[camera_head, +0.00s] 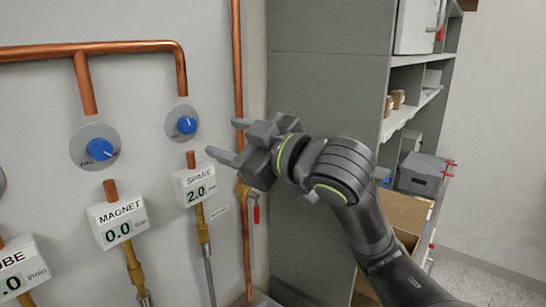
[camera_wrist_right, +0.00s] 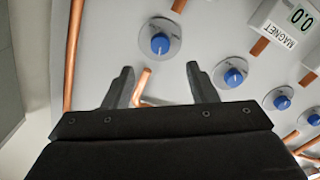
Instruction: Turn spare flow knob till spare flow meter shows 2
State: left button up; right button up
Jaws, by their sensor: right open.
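The spare flow knob (camera_head: 187,125) is a blue knob on a round grey plate on the panel. The spare flow meter (camera_head: 194,184) below it is a white box whose display reads 2.0. My right gripper (camera_head: 231,139) is open and empty, to the right of the knob and apart from it. In the right wrist view the spare flow knob (camera_wrist_right: 160,43) shows beyond the gap between the open fingers (camera_wrist_right: 160,68). My left gripper is not in view.
The magnet knob (camera_head: 100,149) and the magnet meter (camera_head: 117,219), reading 0.0, are to the left. A copper pipe (camera_head: 237,60) runs vertically close to my gripper. A grey cabinet (camera_head: 325,90) and shelves (camera_head: 412,112) stand at the right.

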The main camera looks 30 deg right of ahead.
jog(key=b+v, duration=0.8)
jog(key=shift+s, duration=0.25)
jog(key=shift+d+r, duration=0.1)
dwell(0.4)
